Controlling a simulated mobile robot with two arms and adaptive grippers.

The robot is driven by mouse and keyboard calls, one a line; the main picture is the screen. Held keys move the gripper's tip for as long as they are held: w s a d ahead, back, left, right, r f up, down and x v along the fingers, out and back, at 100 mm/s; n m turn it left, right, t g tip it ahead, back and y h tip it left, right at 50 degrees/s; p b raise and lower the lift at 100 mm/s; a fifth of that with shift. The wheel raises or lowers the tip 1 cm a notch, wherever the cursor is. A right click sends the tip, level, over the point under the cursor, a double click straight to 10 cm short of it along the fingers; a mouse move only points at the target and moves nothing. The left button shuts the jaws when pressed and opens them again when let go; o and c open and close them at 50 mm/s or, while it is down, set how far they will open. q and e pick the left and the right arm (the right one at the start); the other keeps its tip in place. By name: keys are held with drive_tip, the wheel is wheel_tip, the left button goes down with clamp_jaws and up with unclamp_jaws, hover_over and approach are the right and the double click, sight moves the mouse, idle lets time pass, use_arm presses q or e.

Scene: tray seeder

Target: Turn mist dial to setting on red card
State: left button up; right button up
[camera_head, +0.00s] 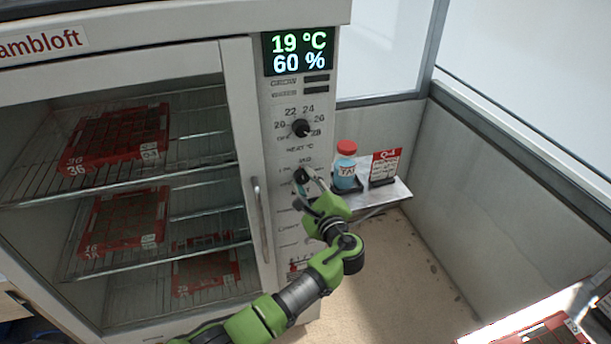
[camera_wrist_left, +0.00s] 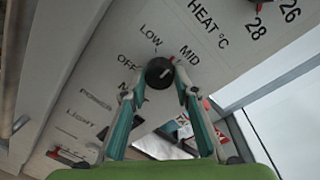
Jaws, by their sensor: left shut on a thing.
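The mist dial (camera_wrist_left: 160,72) is a small black round knob on the white cabinet's control panel. In the head view the dial (camera_head: 300,175) is partly hidden by my gripper. My left gripper (camera_head: 307,181) is at the panel, its two fingers closed on either side of the knob, as the left wrist view (camera_wrist_left: 162,84) shows. The red card (camera_head: 386,164) stands on the side shelf to the right; its small writing is not legible. My right gripper is not in view.
A heat dial (camera_head: 301,129) sits above the mist dial, under a display (camera_head: 298,52) reading 19 °C and 60 %. A red-capped blue bottle (camera_head: 345,168) stands on the shelf (camera_head: 395,193), close to my gripper. The cabinet door handle (camera_head: 260,218) is to the left.

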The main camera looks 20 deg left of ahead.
use_arm(q)
drive_tip(key=m+p, duration=0.3)
drive_tip(key=m, duration=0.3)
drive_tip(key=m+y+p, duration=0.1)
drive_tip(key=m+p, duration=0.2)
drive_tip(key=m, duration=0.3)
drive_tip(key=shift+f, duration=0.1)
drive_tip(key=m+p, duration=0.1)
drive_tip(key=m, duration=0.1)
drive_tip(key=shift+s+a+f+m, duration=0.1)
drive_tip(key=shift+m, duration=0.3)
drive_tip(key=shift+a+f+m+t, duration=0.1)
drive_tip(key=shift+m+t, duration=0.2)
drive_tip(key=shift+m, duration=1.1)
drive_tip(key=o, duration=1.1)
